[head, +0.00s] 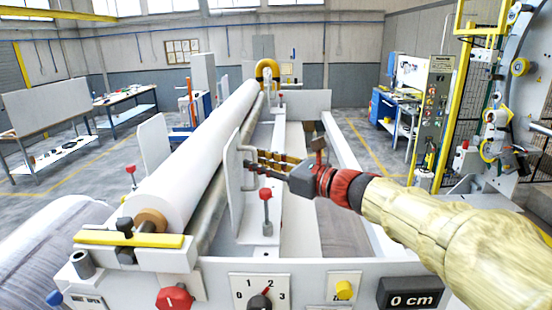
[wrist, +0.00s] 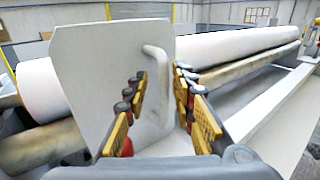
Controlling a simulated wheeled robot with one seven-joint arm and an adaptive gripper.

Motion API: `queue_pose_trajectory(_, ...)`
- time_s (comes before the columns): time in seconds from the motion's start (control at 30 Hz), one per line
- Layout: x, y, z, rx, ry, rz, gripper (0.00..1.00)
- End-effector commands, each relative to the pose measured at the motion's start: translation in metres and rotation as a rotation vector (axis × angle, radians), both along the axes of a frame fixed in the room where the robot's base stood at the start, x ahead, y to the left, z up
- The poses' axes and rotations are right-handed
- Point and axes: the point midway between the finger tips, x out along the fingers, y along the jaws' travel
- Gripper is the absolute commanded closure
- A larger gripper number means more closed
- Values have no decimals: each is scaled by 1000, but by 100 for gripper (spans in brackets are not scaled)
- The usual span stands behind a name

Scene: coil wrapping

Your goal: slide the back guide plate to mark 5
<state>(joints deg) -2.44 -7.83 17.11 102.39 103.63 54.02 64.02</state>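A white guide plate (head: 235,185) with a bent bar handle (head: 246,155) stands upright beside the long white roll. In the wrist view the same plate (wrist: 90,75) fills the left middle, with its handle (wrist: 160,75) in front. My gripper (head: 252,164) is at the handle. In the wrist view the fingers of my gripper (wrist: 160,90) are apart, one on each side of the handle, with gaps showing. A second white plate (head: 154,143) stands across the roll. I cannot tell for sure which is called the back one. No position marks are readable.
A red-knobbed lever (head: 266,196) stands on the near plate's foot. The white roll (head: 205,145) runs along its left. The front panel has a numbered dial (head: 260,298), a red knob (head: 174,297) and a display (head: 408,299) reading 0 cm.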

Motion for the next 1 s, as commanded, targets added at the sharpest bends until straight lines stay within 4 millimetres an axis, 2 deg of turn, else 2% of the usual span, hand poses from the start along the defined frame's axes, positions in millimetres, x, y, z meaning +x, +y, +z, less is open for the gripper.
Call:
queue_pose_trajectory(0.3, -40, -53, 2, -2, -2, -3, 74)
queue_pose_trajectory(0.5, -59, -75, 3, -1, -2, 0, 74)
queue_pose_trajectory(0.7, -67, -84, 3, -1, -2, 3, 74)
queue_pose_trajectory(1.0, -68, -85, 3, -1, -2, 4, 74)
